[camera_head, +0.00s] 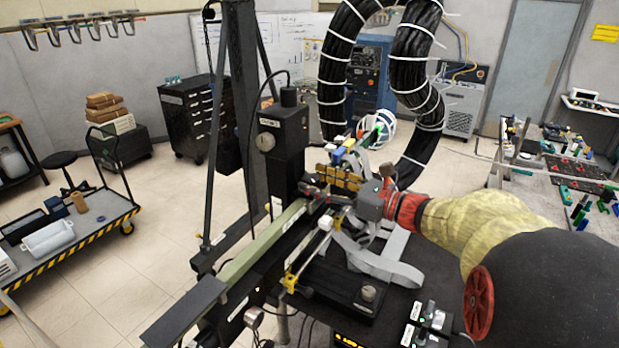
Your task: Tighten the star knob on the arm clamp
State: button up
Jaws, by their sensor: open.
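My arm reaches in from the right in a yellowish sleeve with a red ring at its wrist. My gripper (327,190) is open at the measuring stand in the middle, pointing left. The arm clamp (311,191) appears to be the small dark fitting beside the black upright housing (282,145), close to the gripper's tips. The star knob cannot be picked out with certainty among the small crowded parts. Whether the fingers touch or surround it cannot be told. Gold-coloured blocks (340,177) lie by the gripper and partly hide the area.
A long greenish rail (262,243) runs toward the lower left. A black post and thick black cable loops (417,70) rise behind. A grey knob (368,292) is on the black base. A trolley (80,228) stands left; floor between is clear. A cluttered bench (535,190) is right.

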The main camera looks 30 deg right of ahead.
jog(key=shift+x, duration=1)
jog(key=shift+c, duration=1.2)
jog(key=c, duration=0.9)
